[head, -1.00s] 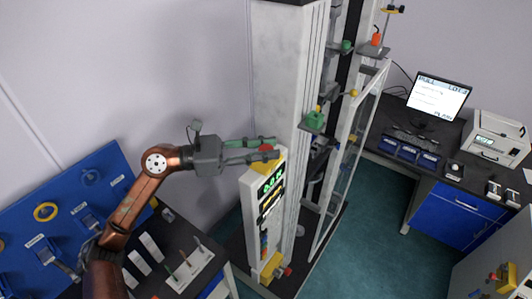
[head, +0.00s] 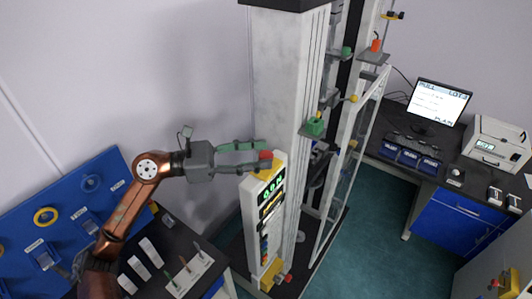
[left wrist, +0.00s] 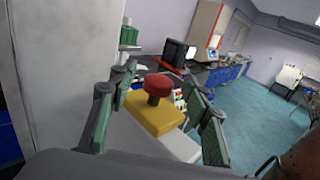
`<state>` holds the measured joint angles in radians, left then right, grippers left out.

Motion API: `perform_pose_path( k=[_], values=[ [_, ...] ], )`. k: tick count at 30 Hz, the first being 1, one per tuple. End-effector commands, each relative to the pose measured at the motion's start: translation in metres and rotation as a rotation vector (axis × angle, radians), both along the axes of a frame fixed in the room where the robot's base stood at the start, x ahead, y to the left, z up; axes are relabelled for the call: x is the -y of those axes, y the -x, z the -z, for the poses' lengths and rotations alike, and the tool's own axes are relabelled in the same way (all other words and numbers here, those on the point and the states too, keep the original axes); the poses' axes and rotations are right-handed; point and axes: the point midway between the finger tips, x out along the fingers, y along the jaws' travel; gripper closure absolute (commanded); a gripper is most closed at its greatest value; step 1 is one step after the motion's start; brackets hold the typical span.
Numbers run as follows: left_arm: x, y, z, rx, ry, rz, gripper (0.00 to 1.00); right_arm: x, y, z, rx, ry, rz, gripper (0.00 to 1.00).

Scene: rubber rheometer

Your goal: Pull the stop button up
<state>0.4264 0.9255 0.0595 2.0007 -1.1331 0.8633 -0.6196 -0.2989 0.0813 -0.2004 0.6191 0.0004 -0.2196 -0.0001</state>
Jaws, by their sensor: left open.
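The stop button (head: 265,155) has a red mushroom cap. It sits on a yellow block (left wrist: 152,115) on top of the white control column (head: 250,205). In the left wrist view the red cap (left wrist: 159,82) stands above the yellow block on a short dark stem. My left gripper (head: 265,154) is open at the button, one finger on either side. In the left wrist view the green-padded fingers (left wrist: 165,103) are spread apart, with gaps between them and the cap. My right gripper is not in view.
The tall pale machine frame (head: 285,80) stands right behind the button. The column face carries a green-lit display (head: 271,187). A dark table (head: 165,265) with a white rack (head: 190,272) is at lower left. A desk with a monitor (head: 440,102) is at right.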

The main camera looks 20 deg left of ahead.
Motion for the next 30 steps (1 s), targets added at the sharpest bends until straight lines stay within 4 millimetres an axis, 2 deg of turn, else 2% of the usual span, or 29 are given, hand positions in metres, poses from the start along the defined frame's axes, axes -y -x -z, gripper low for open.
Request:
perform_pose_path(
  k=[6, 13, 19, 30],
  values=[
    [-0.044, 0.019, 0.001, -0.004, -0.001, -0.004, 0.56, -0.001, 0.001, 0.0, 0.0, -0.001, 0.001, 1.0],
    [-0.078, 0.035, 0.0, -0.001, 0.0, -0.003, 0.56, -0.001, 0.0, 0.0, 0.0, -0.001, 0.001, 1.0],
    [-0.088, 0.041, 0.0, 0.0, 0.001, -0.001, 0.56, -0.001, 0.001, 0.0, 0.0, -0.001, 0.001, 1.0],
    [-0.089, 0.041, 0.0, 0.001, 0.0, -0.001, 0.56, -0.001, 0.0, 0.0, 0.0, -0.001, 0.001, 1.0]
  ],
)
